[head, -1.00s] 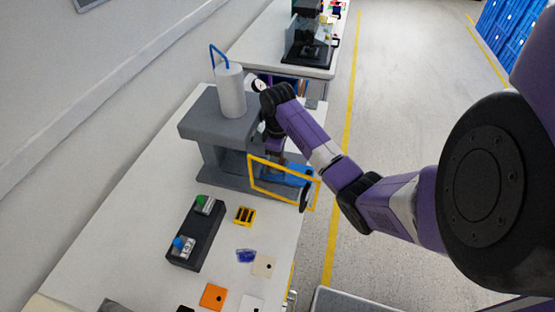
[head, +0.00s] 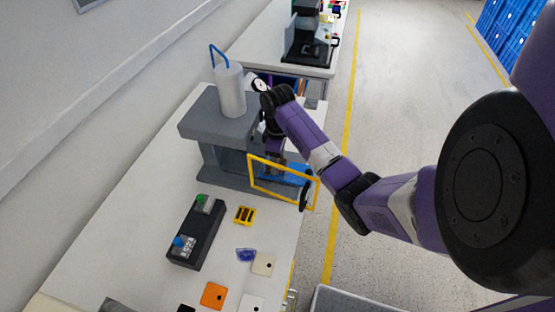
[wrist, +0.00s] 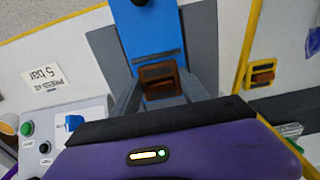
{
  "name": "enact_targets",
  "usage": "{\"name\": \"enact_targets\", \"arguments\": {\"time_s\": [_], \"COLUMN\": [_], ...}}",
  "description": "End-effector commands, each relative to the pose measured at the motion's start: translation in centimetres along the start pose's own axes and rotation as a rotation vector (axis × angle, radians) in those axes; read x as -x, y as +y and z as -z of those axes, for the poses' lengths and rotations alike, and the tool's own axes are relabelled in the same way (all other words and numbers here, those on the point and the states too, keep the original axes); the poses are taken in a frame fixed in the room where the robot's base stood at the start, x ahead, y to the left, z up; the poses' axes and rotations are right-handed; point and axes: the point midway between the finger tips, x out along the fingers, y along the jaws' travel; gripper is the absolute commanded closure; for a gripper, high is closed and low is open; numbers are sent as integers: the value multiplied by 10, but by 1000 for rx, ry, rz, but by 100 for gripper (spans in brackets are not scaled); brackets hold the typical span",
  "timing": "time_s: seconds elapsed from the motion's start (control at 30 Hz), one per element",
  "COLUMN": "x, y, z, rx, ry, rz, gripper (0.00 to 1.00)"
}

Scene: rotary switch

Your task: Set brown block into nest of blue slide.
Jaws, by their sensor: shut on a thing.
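My gripper (wrist: 160,92) is shut on the brown block (wrist: 159,80), with one grey finger on each side of it. In the wrist view the block is at the end of the blue slide (wrist: 148,35), which runs away toward the top of the picture. A dark knob sits on the slide's far end. I cannot tell whether the block touches the slide, and the nest is hidden by the block and fingers. In the head view the blue slide (head: 297,174) shows behind the yellow guard frame, and the arm hides the block.
The grey press (head: 205,125) with a white cylinder stands close beside my gripper. The yellow guard frame (head: 251,180) stands at the press's front. A yellow holder (head: 245,215), a dark button box (head: 197,235) and several small plates lie on the white table.

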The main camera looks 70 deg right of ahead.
Motion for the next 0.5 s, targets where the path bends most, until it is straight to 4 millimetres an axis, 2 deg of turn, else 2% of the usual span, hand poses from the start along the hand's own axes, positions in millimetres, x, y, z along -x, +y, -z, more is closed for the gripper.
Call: {"name": "enact_targets", "arguments": {"time_s": [0.5], "x": [-13], "y": [0], "z": [0], "rx": [1], "ry": [-1], "rz": [0], "gripper": [96]}}
